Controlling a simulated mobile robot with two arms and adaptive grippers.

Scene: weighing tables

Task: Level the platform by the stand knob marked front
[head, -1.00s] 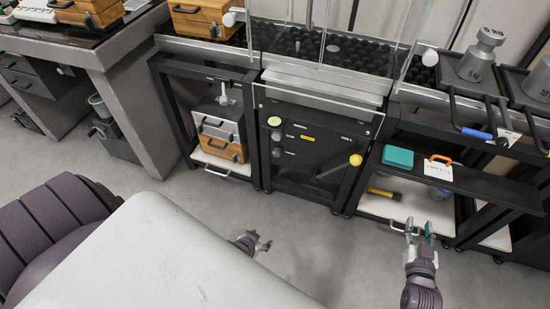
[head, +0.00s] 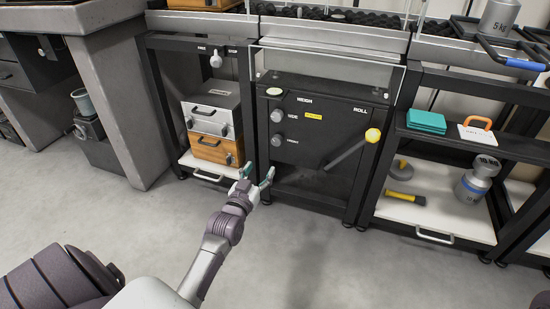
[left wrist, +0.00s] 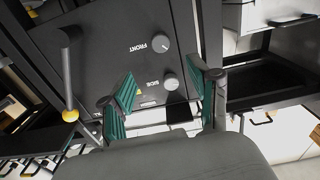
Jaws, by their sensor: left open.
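The knob marked FRONT (head: 278,140) is a round grey knob on the dark stand panel (head: 322,118), below the knob marked SIDE (head: 277,115). In the left wrist view the picture is turned, with the FRONT knob (left wrist: 159,45) above the SIDE knob (left wrist: 171,82). My left gripper (head: 254,184) is open and empty, low in front of the stand's left leg and apart from the knobs. Its teal finger pads (left wrist: 163,75) frame the SIDE knob in the wrist view. My right gripper is out of view. The platform's tilt cannot be told.
A lever with a yellow ball (head: 373,135) sticks out at the panel's right, by ROLL. A clear shield (head: 330,68) hangs above the panel. Left stands a shelf with cases (head: 212,115); right, a shelf with a 10 kg weight (head: 477,178). The floor in front is clear.

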